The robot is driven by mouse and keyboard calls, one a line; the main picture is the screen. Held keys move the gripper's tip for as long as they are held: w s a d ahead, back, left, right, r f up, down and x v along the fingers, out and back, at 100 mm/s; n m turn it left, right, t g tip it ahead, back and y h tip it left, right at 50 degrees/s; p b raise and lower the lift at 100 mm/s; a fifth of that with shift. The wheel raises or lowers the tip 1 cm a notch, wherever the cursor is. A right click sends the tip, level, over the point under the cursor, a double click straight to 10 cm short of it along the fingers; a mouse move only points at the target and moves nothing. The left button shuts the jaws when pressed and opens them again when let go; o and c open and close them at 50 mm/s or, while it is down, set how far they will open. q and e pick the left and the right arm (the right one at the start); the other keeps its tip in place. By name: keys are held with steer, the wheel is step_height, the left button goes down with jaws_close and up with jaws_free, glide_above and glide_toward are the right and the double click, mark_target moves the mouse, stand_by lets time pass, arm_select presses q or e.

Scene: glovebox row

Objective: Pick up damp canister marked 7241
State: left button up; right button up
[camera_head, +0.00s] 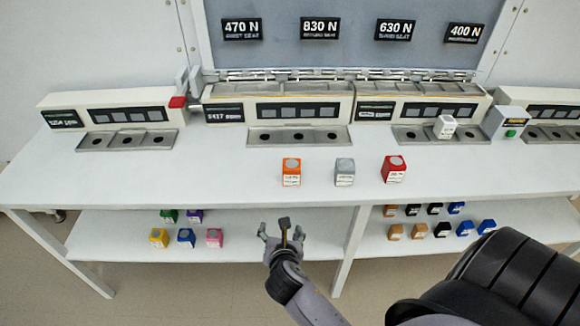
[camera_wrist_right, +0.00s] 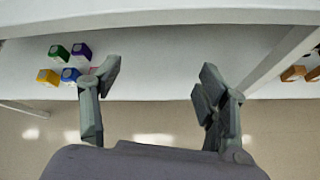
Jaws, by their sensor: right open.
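An orange canister (camera_head: 291,172), a grey canister (camera_head: 344,172) and a red canister (camera_head: 393,169) stand upright in a row on the white table. A white canister (camera_head: 445,127) stands further back on the right, at a metal tray. Their labels are too small to read, so I cannot tell which is marked 7241 or which is damp. My right gripper (camera_head: 283,232) is open and empty in front of the table's front edge, below and nearer than the orange canister. In the right wrist view its spread fingers (camera_wrist_right: 155,95) have nothing between them. My left gripper is not in view.
A lower shelf (camera_head: 120,252) holds several coloured canisters, including a yellow one (camera_head: 159,238) and a pink one (camera_head: 214,238); more stand on its right part. A table leg (camera_head: 352,235) stands right of my gripper. Machines with metal trays (camera_head: 298,138) line the table's back.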

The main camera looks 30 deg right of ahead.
steer(key=n+t+h, duration=0.1)
steer(key=n+h, duration=0.1)
glide_toward(291, 175)
steer(key=s+a, duration=0.2)
steer(key=s, duration=0.2)
steer(key=x, duration=0.3)
steer(key=p+x, duration=0.1)
steer(key=x, duration=0.3)
steer(key=r+x, duration=0.1)
steer(key=x, duration=0.2)
steer(key=shift+w+d, duration=0.25)
steer(key=shift+w, duration=0.25)
steer(key=shift+p+x, duration=0.55)
steer(key=shift+x, duration=2.7)
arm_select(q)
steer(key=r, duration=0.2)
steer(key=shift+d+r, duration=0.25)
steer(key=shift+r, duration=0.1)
arm_select(e)
steer(key=shift+w+r, duration=0.1)
steer(key=shift+r, duration=0.05)
steer(key=shift+a, duration=0.1)
steer(key=shift+c, duration=0.3)
steer(key=shift+c, duration=0.7)
steer(key=c, duration=1.1)
